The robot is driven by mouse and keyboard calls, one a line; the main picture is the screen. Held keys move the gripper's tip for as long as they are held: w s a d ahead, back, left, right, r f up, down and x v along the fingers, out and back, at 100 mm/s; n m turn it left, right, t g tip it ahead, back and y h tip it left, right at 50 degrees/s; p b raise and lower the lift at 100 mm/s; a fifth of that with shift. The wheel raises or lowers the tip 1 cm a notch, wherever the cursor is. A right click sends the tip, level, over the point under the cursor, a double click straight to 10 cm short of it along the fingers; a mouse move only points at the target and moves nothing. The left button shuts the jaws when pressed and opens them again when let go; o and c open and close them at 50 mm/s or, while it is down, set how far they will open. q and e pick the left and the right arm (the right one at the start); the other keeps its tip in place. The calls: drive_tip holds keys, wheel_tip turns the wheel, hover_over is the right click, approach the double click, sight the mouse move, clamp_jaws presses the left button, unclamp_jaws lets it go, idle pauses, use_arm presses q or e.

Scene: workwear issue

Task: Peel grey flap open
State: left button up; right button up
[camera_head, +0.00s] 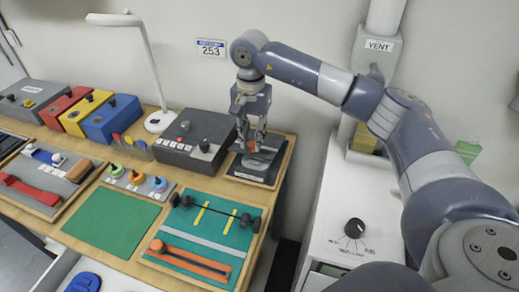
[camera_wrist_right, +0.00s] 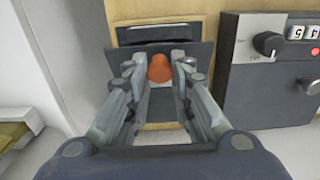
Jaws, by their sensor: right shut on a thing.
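My right gripper (camera_head: 251,147) reaches down from above onto a small wooden-framed board at the table's far right corner. A dark grey piece, apparently the grey flap (camera_wrist_right: 158,103), shows between its fingers in the right wrist view. An orange rounded piece (camera_wrist_right: 159,68) shows just beyond, between the fingertips, and also in the head view (camera_head: 269,144). The fingers hide part of the flap, and how far it is lifted cannot be told. My left gripper is not in view.
A dark grey box with a knob (camera_head: 197,138) stands close left of the board. A teal board with a black bar (camera_head: 212,230) lies in front. A white cabinet with a dial (camera_head: 350,235) stands to the right, past a gap. The wall is close behind.

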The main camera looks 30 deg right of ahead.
drive_tip(key=shift+w+d, duration=0.1)
drive_tip(key=shift+w+d+r+p, duration=0.2)
drive_tip(key=shift+d+r+p, duration=0.1)
drive_tip(key=shift+r, duration=0.25)
drive_tip(key=shift+w+d+r+p, duration=0.15)
drive_tip(key=shift+r+p, duration=0.15)
drive_tip(key=shift+r, duration=0.2)
drive_tip(key=shift+w+d+r, duration=0.15)
drive_tip(key=shift+d, duration=0.05)
drive_tip(key=shift+w+d+r+p, duration=0.25)
drive_tip(key=shift+r+p, duration=0.15)
drive_tip(key=shift+r, duration=0.05)
drive_tip(key=shift+w+d+r+p, duration=0.25)
drive_tip(key=shift+r+p, duration=0.1)
drive_tip(key=shift+r, duration=0.1)
drive_tip(key=shift+w+d+r, duration=0.15)
drive_tip(key=shift+d+r, duration=0.05)
drive_tip(key=shift+d, duration=0.05)
drive_tip(key=shift+c, duration=0.2)
